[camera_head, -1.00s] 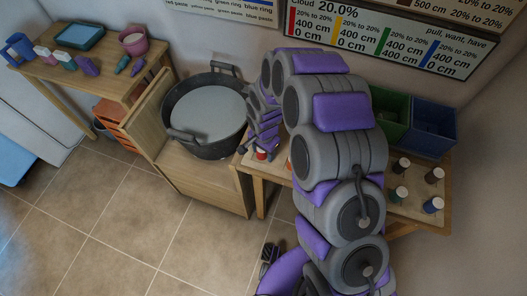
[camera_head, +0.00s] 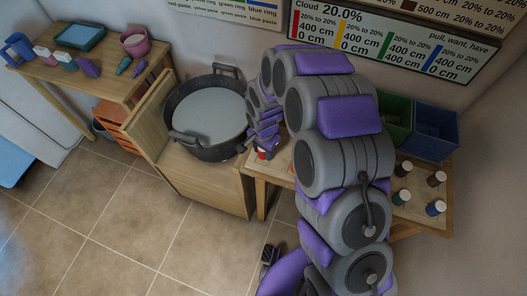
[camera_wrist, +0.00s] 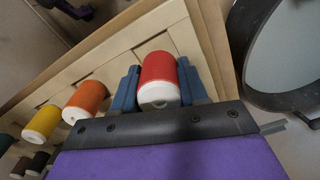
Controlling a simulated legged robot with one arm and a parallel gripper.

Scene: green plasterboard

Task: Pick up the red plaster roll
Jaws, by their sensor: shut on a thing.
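The red plaster roll (camera_wrist: 159,78) is a red cylinder with a white end. In the wrist view it sits between the two blue fingers of my gripper (camera_wrist: 160,84), which is shut on it. In the head view the red roll (camera_head: 264,154) shows as a small patch under my gripper (camera_head: 262,146), at the left end of the low wooden table (camera_head: 260,176). My arm hides much of that table. I cannot tell from these views whether the roll still touches the table.
Orange (camera_wrist: 86,101) and yellow (camera_wrist: 42,122) rolls stand in a row beside the red one, with darker rolls beyond. A large black pot (camera_head: 206,112) stands close left of my gripper. Green (camera_head: 397,118) and blue (camera_head: 432,130) bins stand at the table's back right.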

